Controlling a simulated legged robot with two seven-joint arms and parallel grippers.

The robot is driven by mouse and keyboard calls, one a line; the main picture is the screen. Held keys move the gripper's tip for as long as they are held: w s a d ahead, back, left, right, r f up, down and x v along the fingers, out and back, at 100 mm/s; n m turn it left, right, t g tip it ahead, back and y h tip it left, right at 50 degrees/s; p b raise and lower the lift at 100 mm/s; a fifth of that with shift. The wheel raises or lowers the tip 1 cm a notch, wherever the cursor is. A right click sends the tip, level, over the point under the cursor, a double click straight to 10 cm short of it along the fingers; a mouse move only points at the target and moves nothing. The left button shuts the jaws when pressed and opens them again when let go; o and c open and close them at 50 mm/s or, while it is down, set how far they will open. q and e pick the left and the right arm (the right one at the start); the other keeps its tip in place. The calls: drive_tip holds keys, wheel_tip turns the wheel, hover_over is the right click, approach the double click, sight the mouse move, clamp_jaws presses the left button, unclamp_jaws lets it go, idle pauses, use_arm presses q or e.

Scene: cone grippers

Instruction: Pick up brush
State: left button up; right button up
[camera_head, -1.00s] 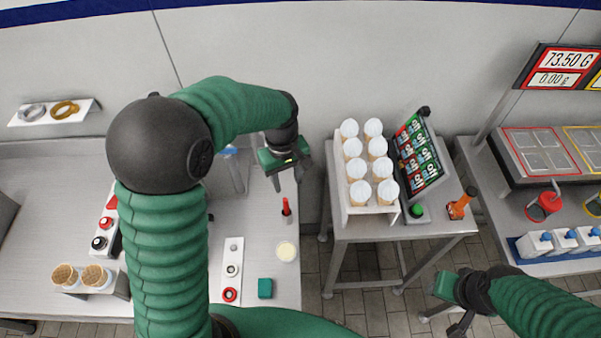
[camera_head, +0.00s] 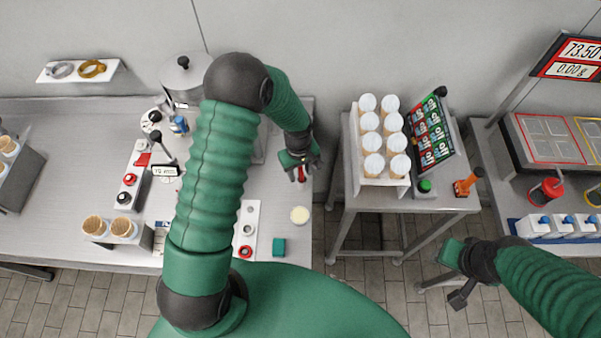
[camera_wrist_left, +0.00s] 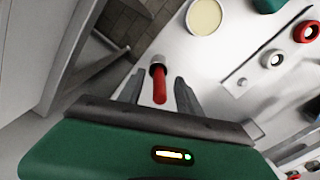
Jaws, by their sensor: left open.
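A red-handled tool that I take for the brush (camera_head: 301,175) stands near the right edge of the left steel table. In the left wrist view the brush (camera_wrist_left: 159,85) shows a red handle with a grey round end. My left gripper (camera_head: 302,165) is open above it, and it also shows in the left wrist view (camera_wrist_left: 157,92). The handle appears between the two fingers, with a gap on each side; I cannot tell how deep it sits. My right gripper (camera_head: 456,276) hangs low at the right, away from the brush; its jaw state is unclear.
Near the brush are a pale round disc (camera_head: 299,215), a green block (camera_head: 279,247) and a white button panel (camera_head: 250,213). A floor gap separates the tables.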

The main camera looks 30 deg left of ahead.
use_arm(q)
drive_tip(key=shift+f, duration=0.45)
drive_tip(key=shift+w+f, duration=0.1)
drive_tip(key=shift+w, duration=0.05)
drive_tip(key=shift+w+d, duration=0.1)
drive_tip(key=shift+d, duration=0.45)
drive_tip(key=c, duration=0.4)
drive_tip(key=shift+r, duration=0.2)
drive_tip(key=c, duration=0.5)
drive_tip(key=shift+a+f, duration=0.1)
drive_tip(key=shift+a, duration=0.3)
clamp_jaws()
drive_tip(key=shift+d+r, duration=0.2)
drive_tip(key=shift+r, duration=0.3)
wheel_tip(320, 180, up, 8)
drive_tip(key=shift+a+r+b, duration=0.1)
drive_tip(key=shift+b, duration=0.95)
drive_tip(key=shift+r, duration=0.4)
use_arm(e)
drive_tip(key=shift+w+d+f, duration=0.1)
drive_tip(key=shift+d+f, duration=0.05)
drive_tip(key=shift+f, duration=0.4)
drive_tip(key=shift+w+d+f, duration=0.1)
drive_tip(key=shift+d+f, duration=0.05)
drive_tip(key=shift+f, duration=0.4)
